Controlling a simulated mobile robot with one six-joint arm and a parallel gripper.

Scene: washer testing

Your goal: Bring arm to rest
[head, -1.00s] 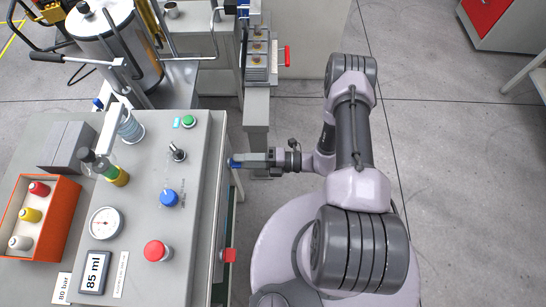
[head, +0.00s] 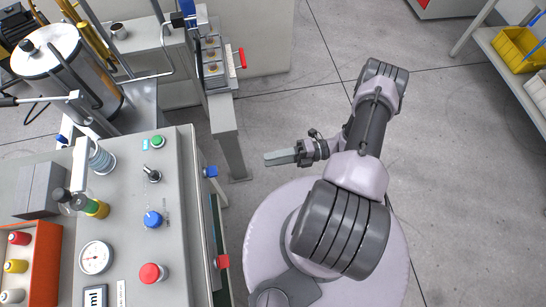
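My gripper (head: 268,159) is at the end of my arm, right of the control panel and over bare floor. It points left, and a clear gap separates it from the panel's side. Its fingers look close together as one grey block, and I cannot make out a gap or anything held. My arm is bent above my round base.
The control panel (head: 128,235) with buttons, a gauge (head: 96,258) and a bottle (head: 95,207) stands at the left. A blue knob (head: 211,172) and a red one (head: 222,262) stick out of its side. A narrow bench (head: 224,117) stands behind. Floor at the right is free.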

